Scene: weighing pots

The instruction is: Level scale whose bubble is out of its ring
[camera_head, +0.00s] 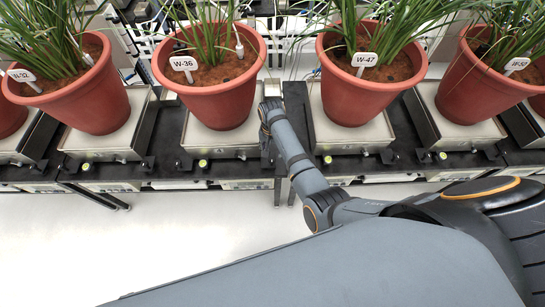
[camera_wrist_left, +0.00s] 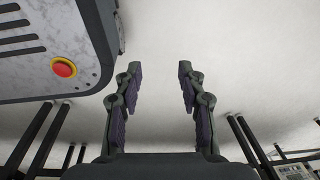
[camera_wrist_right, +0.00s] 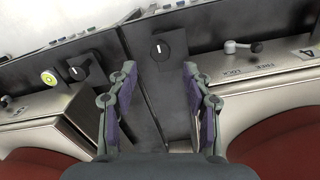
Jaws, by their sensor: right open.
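Potted plants stand on pale scales in the head view, among them pot W-36 (camera_head: 215,98) on its scale (camera_head: 212,138) and pot W-47 (camera_head: 365,95) on its scale (camera_head: 345,132). Small yellow-green bubble levels (camera_head: 203,163) sit at the scale fronts; the bubbles are too small to read there. My right gripper (camera_wrist_right: 160,68) is open, reaching between these two scales. Beyond its fingers is a black knob (camera_wrist_right: 160,50) with a white mark. A level (camera_wrist_right: 48,77) and another knob (camera_wrist_right: 78,73) show at left. My left gripper (camera_wrist_left: 160,68) is open and empty over the floor.
Other pots (camera_head: 90,95) (camera_head: 485,85) stand close on both sides, with leaves hanging over. The white floor (camera_head: 150,235) before the bench is clear.

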